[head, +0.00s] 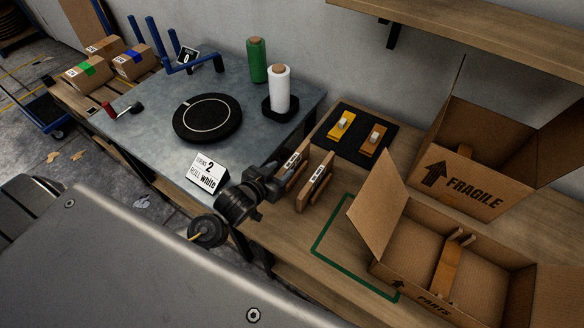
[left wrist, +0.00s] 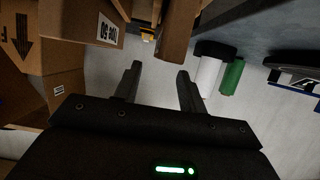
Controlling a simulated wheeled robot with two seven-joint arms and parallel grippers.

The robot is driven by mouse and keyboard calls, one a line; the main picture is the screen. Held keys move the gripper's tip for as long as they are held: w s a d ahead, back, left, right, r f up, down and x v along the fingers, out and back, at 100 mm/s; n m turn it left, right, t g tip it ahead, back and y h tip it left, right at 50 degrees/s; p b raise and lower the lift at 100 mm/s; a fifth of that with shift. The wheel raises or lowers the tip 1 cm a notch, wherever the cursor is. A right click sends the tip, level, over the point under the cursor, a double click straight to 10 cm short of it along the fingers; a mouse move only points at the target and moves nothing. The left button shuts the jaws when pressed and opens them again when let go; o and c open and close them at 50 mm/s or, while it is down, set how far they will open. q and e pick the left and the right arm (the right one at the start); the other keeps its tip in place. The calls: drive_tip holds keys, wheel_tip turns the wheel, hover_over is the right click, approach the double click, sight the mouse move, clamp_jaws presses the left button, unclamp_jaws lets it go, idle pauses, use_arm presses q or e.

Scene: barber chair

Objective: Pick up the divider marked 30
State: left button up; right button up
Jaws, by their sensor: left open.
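Two upright brown dividers with white labels stand side by side on the wooden bench in the head view: a left one (head: 297,174) and a right one (head: 315,183). Their label numbers are too small to read there. My left gripper (head: 277,183) is open and empty at the near left side of the left divider. In the left wrist view its fingers (left wrist: 158,88) are spread, with a brown board (left wrist: 178,32) beyond them and a labelled divider (left wrist: 100,22) to the left. That label is upside down and I cannot read its number surely. My right gripper is out of view.
An open PARTS box (head: 408,237) and a FRAGILE box (head: 470,180) stand at the right. A black mat (head: 352,154) holds two small orange and brown pieces behind the dividers. A white sign (head: 207,173) stands left of my gripper. A green outline marks bare bench.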

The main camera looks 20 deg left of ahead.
sight(289, 164)
use_arm(q)
drive_tip(key=shift+p+x, duration=0.55)
drive_tip(key=shift+x, duration=2)
drive_tip(key=shift+f, duration=0.1)
clamp_jaws()
